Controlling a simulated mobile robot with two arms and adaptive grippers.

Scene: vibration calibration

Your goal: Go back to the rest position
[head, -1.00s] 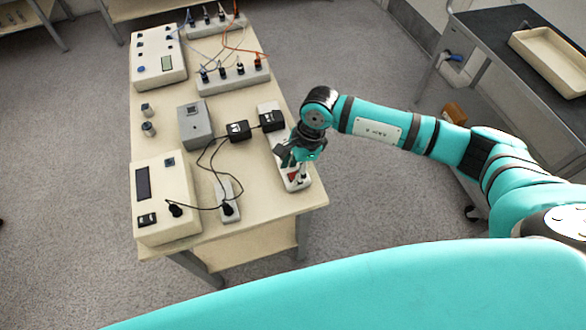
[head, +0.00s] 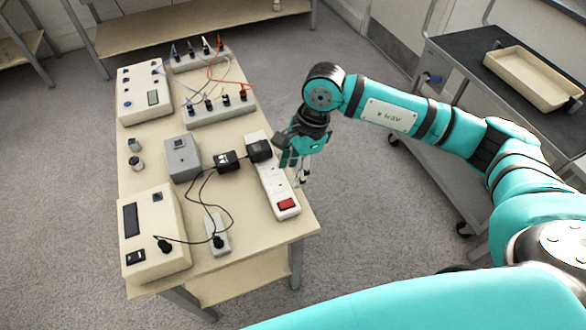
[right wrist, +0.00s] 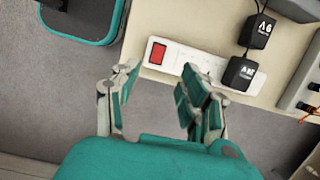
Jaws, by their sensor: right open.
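My right gripper (head: 303,170) is open and empty, raised beside the right edge of the table, near the white power strip (head: 279,190) with its red switch. In the right wrist view its two fingers (right wrist: 155,105) stand apart with nothing between them. The power strip (right wrist: 185,60) lies beyond the fingertips there, with a black adapter (right wrist: 239,73) on it. My left gripper is in neither view.
The beige table (head: 245,235) carries a meter box (head: 155,235), a grey box (head: 182,158), terminal blocks (head: 220,108) and black cables. A cart with a beige tray (head: 533,77) stands at the right. Open floor lies between table and cart.

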